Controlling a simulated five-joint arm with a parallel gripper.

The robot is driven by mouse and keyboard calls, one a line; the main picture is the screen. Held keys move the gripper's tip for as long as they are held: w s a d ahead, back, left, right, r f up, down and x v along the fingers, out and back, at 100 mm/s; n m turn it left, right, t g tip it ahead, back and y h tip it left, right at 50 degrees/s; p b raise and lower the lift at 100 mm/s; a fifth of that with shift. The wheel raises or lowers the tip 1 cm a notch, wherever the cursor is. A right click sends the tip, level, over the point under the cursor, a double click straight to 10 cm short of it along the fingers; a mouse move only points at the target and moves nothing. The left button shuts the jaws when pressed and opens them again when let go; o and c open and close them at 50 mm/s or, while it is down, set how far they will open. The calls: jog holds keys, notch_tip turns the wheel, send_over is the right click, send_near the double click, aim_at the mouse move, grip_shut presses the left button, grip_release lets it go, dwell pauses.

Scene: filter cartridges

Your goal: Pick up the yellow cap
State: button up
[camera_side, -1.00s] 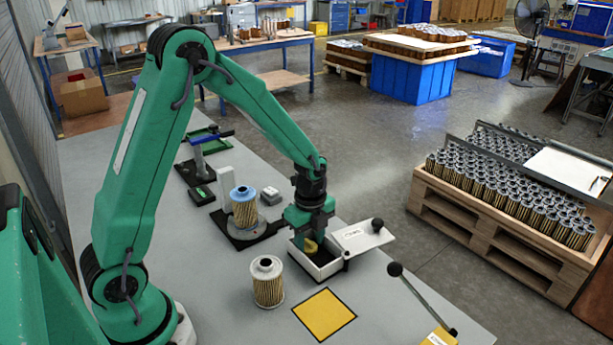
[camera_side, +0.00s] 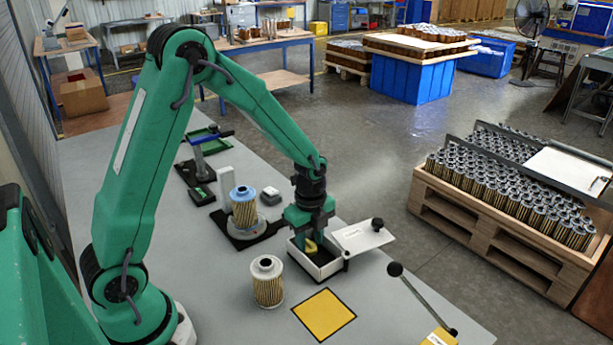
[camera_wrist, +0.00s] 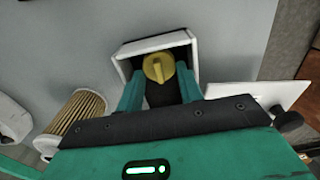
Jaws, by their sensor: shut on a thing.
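The yellow cap (camera_wrist: 158,68) is between the two green fingers of my gripper (camera_wrist: 160,88) in the wrist view. The fingers are shut on it. In the side view the cap (camera_side: 311,245) shows as a small yellow patch under my gripper (camera_side: 310,240). Both are at the white open box (camera_side: 326,270), and the fingertips reach down inside its walls. The box also shows in the wrist view (camera_wrist: 126,50). Whether the cap touches the box floor cannot be told.
A pleated filter cartridge (camera_side: 267,282) stands left of the box, and another with a blue top (camera_side: 243,208) stands on a black base behind. The box's white lid (camera_side: 362,236) lies open to the right. A yellow square (camera_side: 324,314) and a black-knobbed lever (camera_side: 420,300) are in front.

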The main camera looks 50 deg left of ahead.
aim_at(311, 244)
jog(key=shift+r, duration=0.15)
jog(key=shift+r, duration=0.55)
jog(key=r, duration=0.3)
jog(key=shift+s+d+r, duration=0.1)
jog(key=shift+s+d, duration=0.05)
jog(key=shift+d, duration=0.2)
jog(key=s+d+r, duration=0.5)
jog(key=d+r, duration=0.1)
jog(key=d, duration=0.3)
jog(key=shift+s+d+r, duration=0.15)
jog(key=shift+d+r, duration=0.05)
jog(key=shift+d, duration=0.05)
